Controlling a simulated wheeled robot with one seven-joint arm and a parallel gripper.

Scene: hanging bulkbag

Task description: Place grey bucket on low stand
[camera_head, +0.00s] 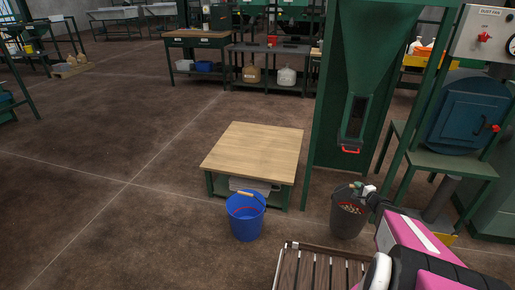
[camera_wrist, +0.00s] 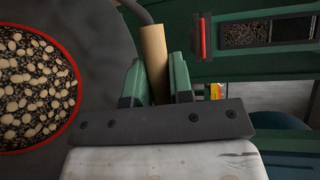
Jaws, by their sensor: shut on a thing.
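The grey bucket (camera_head: 347,222) is at the right, below the green hopper. It holds pale round pieces among dark bits, which show inside a red ring in the wrist view (camera_wrist: 30,85). My gripper (camera_head: 360,188) is at the bucket's upper right. In the wrist view, its green fingers (camera_wrist: 157,80) are shut on the tan grip of the bucket handle (camera_wrist: 153,50). I cannot tell whether the bucket touches the floor. A low stand (camera_head: 255,148) with a bare wooden top and green legs is left of the bucket.
A blue bucket (camera_head: 245,216) stands on the floor before the low stand. A slatted wooden platform (camera_head: 318,270) is at the bottom, near my arm. The green hopper (camera_head: 365,75) and its frame rise behind the grey bucket. Floor at the left is clear.

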